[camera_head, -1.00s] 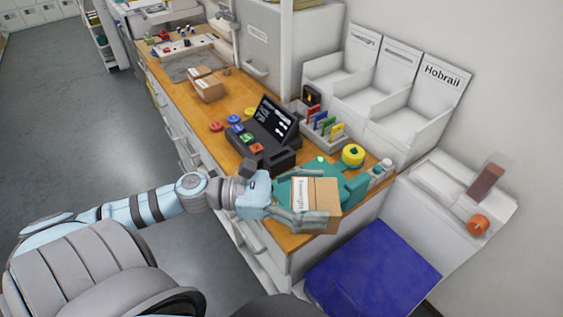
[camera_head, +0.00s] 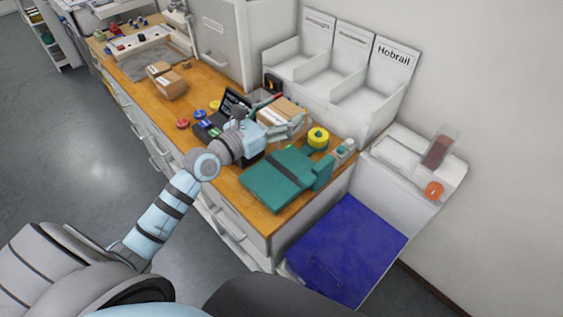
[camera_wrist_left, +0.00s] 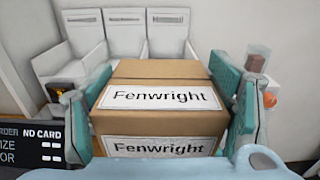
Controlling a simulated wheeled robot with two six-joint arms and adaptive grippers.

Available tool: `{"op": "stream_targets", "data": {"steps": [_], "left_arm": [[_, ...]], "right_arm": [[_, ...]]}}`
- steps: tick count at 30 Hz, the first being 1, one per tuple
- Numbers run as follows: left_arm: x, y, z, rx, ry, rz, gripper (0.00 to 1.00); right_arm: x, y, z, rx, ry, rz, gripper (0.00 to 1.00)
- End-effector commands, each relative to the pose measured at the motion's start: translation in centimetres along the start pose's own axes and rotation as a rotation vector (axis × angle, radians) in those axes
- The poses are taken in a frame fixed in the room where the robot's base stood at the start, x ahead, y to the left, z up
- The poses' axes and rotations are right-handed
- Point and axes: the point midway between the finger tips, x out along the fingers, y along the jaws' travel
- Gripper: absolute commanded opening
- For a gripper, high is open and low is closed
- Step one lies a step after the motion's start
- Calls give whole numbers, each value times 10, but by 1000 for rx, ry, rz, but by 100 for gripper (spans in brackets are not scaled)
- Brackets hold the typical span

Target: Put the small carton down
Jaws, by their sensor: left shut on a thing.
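The small carton (camera_head: 286,109) is a brown cardboard box. It fills the middle of the left wrist view (camera_wrist_left: 162,69), with white labels reading "Fenwright" on its top and near face. My left gripper (camera_head: 290,124) is shut on it, with one finger on each side. The carton is level and appears held above the worktop, beside the dark terminal (camera_head: 233,103) and in front of the white bins. Its underside is hidden. My right gripper is not in view.
White bins (camera_head: 338,78) stand behind; one reads "Hobrail". A teal device (camera_head: 279,178) and yellow roll (camera_head: 318,138) sit on the wooden worktop (camera_head: 196,97). Two other cartons (camera_head: 170,84) lie farther left. A blue surface (camera_head: 345,250) is lower right.

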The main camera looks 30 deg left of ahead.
Motion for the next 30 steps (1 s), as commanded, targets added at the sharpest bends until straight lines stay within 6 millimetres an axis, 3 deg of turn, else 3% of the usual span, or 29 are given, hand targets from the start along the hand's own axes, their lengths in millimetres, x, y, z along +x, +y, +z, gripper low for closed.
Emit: {"op": "stream_targets", "data": {"steps": [8, 12, 16, 21, 30], "left_arm": [[0, 2, -78, -9, 4, 3, 39], [1, 2, -118, -3, 1, 2, 39], [1, 2, -132, -1, 0, 2, 39], [1, 3, -166, 0, 0, 2, 39], [1, 3, -165, 2, 0, 1, 39]], "right_arm": [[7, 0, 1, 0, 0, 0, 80], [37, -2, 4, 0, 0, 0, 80], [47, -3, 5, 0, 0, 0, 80], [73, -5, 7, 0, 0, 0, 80], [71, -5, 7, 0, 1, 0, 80]]}}
